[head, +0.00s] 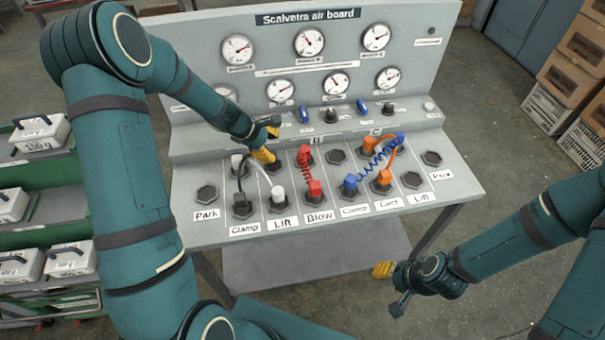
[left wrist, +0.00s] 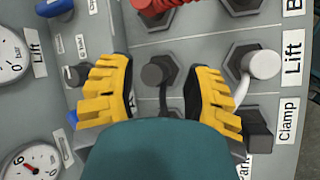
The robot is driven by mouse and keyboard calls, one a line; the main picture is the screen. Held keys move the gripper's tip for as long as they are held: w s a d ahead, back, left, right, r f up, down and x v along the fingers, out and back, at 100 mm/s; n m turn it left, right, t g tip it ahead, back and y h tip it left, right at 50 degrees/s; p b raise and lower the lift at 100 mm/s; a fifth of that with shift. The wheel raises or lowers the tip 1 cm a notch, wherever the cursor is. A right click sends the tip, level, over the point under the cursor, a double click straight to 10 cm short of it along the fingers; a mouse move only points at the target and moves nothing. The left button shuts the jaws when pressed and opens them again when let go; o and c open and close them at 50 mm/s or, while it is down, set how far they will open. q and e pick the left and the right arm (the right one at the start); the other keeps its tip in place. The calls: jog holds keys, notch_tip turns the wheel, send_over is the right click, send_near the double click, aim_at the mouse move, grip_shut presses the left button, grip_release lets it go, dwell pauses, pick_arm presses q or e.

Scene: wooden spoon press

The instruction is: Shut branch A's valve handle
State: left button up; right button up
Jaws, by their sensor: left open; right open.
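The air board (head: 345,142) carries a row of small valve handles on its ledge. Blue handles (head: 304,114) and (head: 362,107) show there in the head view; their labels are too small to read, so I cannot tell which is branch A's. In the left wrist view a blue handle (left wrist: 72,118) is partly hidden by the left finger, and another blue handle (left wrist: 52,8) is at the top. My left gripper (head: 268,145) is open over the deck sockets, its fingers (left wrist: 158,92) either side of a grey plug (left wrist: 155,74). My right gripper (head: 388,284) is open and empty, off the board's front right.
Red, blue, orange, white and black hose plugs, such as the red plug (head: 315,188), stand in the deck beside the left gripper. Gauges (head: 309,41) line the upright panel.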

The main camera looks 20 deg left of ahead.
aim_at(271, 151)
pick_arm(q)
jog(key=s+d+f+m+g, duration=0.1)
jog(key=d+m, duration=0.2)
jog(key=m, duration=0.1)
jog(key=s+d+f+m+g, duration=0.1)
jog(key=d+m, duration=0.2)
jog(key=m, duration=0.1)
jog(key=d+f+m+g, duration=0.1)
jog(key=d+m, duration=0.2)
jog(key=m, duration=0.1)
jog(key=shift+s+d+f, duration=0.1)
jog(key=shift+s+f, duration=0.1)
jog(key=shift+s, duration=0.2)
jog(key=shift+s+d+f+m+g+y, duration=0.2)
jog(key=shift+d+m, duration=0.25)
jog(key=shift+m, duration=0.45)
jog(key=shift+s+d+f+m+g+y, duration=0.15)
jog(key=shift+d+m, duration=0.25)
jog(key=shift+m, duration=0.5)
jog(key=shift+w, duration=0.1)
